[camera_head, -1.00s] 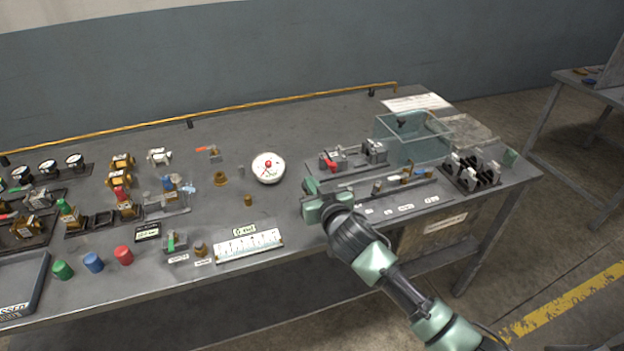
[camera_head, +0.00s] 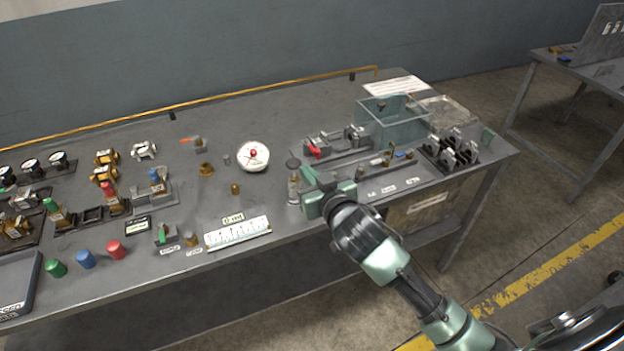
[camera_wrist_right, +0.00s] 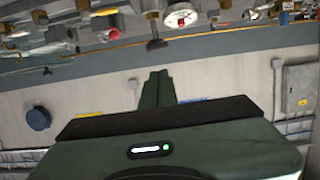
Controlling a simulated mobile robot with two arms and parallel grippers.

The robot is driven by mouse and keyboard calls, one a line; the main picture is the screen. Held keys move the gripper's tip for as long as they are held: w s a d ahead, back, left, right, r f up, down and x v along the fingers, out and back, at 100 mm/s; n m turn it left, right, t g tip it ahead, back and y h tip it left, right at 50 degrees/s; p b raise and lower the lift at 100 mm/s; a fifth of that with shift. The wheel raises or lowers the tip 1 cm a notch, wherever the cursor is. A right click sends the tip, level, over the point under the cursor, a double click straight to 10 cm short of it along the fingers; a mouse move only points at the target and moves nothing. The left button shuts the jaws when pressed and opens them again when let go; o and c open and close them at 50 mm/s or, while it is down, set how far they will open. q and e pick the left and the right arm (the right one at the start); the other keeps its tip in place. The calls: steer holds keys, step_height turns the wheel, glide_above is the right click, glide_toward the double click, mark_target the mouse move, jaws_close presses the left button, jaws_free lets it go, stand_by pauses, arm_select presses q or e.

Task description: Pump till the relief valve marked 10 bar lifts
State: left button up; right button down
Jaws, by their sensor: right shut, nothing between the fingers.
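My right gripper (camera_head: 309,176) is shut and empty over the front of the bench, just right of an upright pump-like cylinder (camera_head: 294,185) with a black knob on top. In the right wrist view the shut fingers (camera_wrist_right: 158,88) show, with a dark knob (camera_wrist_right: 156,44) beyond them. A round white gauge (camera_head: 253,156) with a red centre lies behind the cylinder; it also shows in the right wrist view (camera_wrist_right: 180,17). Brass fittings (camera_head: 105,157) with coloured caps stand at the left. I cannot read a 10 bar mark on any. My left gripper is not in view.
A clear box (camera_head: 393,122) and a black rack (camera_head: 450,150) stand at the bench's right. A white scale plate (camera_head: 238,233) lies near the front edge. Red, blue and green caps (camera_head: 86,259) stand at the front left. The back middle of the bench is clear.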

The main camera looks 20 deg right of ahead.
steer(key=shift+v, duration=1.15)
steer(key=shift+a+r, duration=0.1)
stand_by(0.4)
